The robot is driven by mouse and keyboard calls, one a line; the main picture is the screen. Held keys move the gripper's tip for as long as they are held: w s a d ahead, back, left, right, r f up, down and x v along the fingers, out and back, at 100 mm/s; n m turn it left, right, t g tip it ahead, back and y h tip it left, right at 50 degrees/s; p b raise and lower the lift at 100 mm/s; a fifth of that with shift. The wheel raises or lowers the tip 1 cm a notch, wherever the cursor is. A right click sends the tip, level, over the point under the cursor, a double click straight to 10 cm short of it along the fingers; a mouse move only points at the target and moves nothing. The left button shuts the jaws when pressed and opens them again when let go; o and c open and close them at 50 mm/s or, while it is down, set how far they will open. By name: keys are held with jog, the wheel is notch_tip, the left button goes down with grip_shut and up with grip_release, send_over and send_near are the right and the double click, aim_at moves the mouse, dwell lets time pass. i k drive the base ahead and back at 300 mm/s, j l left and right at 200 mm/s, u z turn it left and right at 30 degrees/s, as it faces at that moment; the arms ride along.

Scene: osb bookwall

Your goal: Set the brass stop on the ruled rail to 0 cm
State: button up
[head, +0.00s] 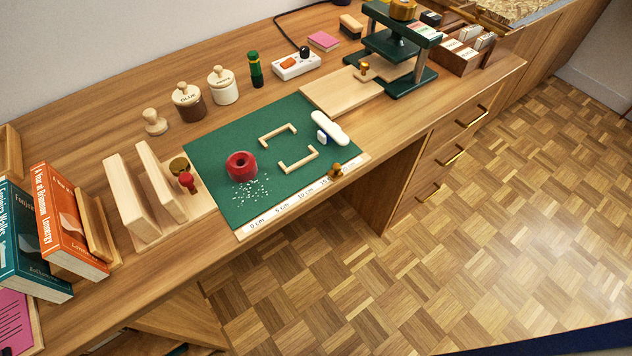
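The brass stop (335,171) sits on the pale ruled rail (293,204) along the front edge of the green mat (212,160). It stands toward the rail's right end, around or just past the last mark, which it partly hides. The 0 cm mark (257,224) is at the rail's left end, with 5 cm and 10 cm marks between. Nothing touches the stop. My gripper is not in view.
A red ring-shaped object (241,167) and white specks lie on the mat near the rail's left half. Two wooden corner pieces and a white rounded piece (329,128) lie further right. A red-knobbed tool (187,182) stands left of the mat. Floor in front is clear.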

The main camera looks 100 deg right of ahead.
aim_at(336, 172)
jog(key=k+j+z, duration=0.1)
jog(key=z, duration=0.35)
jog(key=k+j+z, duration=0.1)
jog(key=j+z, duration=0.15)
jog(key=z, duration=0.15)
jog(key=k+j+z, duration=0.1)
jog(key=z, duration=0.35)
jog(key=k+z, duration=0.15)
jog(key=z, duration=0.3)
jog(key=i+z, duration=0.1)
jog(key=z, duration=0.15)
jog(key=i+l+z, duration=0.1)
jog(key=z, duration=0.2)
